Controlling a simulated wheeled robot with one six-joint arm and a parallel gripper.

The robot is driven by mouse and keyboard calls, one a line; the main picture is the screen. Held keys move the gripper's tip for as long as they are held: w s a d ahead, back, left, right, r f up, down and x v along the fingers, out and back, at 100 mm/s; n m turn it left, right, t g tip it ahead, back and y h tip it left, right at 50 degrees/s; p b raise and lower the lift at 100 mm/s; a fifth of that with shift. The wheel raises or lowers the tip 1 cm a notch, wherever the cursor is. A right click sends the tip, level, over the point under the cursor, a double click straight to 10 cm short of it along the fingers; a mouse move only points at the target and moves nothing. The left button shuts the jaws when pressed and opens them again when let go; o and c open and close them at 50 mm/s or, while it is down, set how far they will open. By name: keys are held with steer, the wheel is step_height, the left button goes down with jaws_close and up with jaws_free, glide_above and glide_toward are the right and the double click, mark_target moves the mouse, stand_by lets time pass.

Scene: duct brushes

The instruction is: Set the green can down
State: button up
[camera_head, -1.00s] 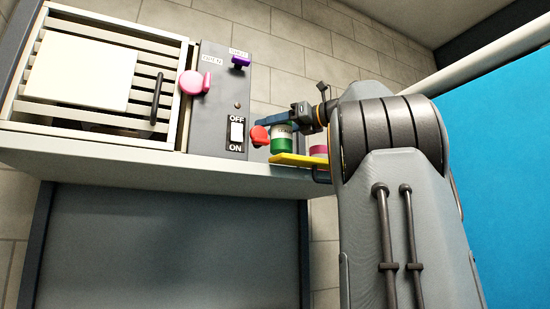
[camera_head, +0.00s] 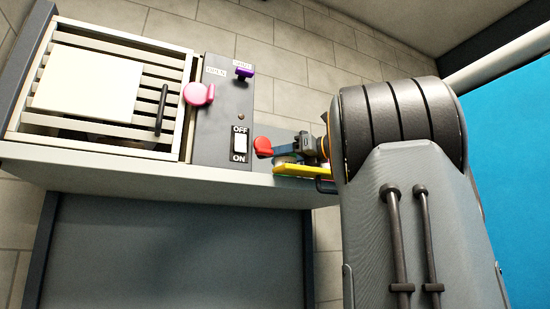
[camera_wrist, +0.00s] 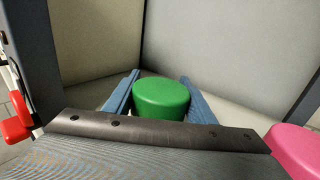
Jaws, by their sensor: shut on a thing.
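The green can (camera_wrist: 161,97) shows in the wrist view as a round green top between my two blue fingers. My gripper (camera_wrist: 160,88) is shut on it. In the head view my gripper (camera_head: 287,152) is low over the yellow-edged shelf (camera_head: 298,170) at the right end of the counter.
A pink can (camera_wrist: 296,150) stands at the right of the wrist view. A red knob (camera_head: 262,147) is just left of my gripper. A slatted box (camera_head: 100,90) stands farther left.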

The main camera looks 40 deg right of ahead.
steer(key=o, duration=1.4)
steer(key=shift+r, duration=0.1)
steer(key=b+v, duration=0.2)
steer(key=v, duration=0.9)
steer(key=shift+b, duration=0.35)
steer(key=shift+s+d, duration=0.2)
steer(key=shift+s, duration=0.25)
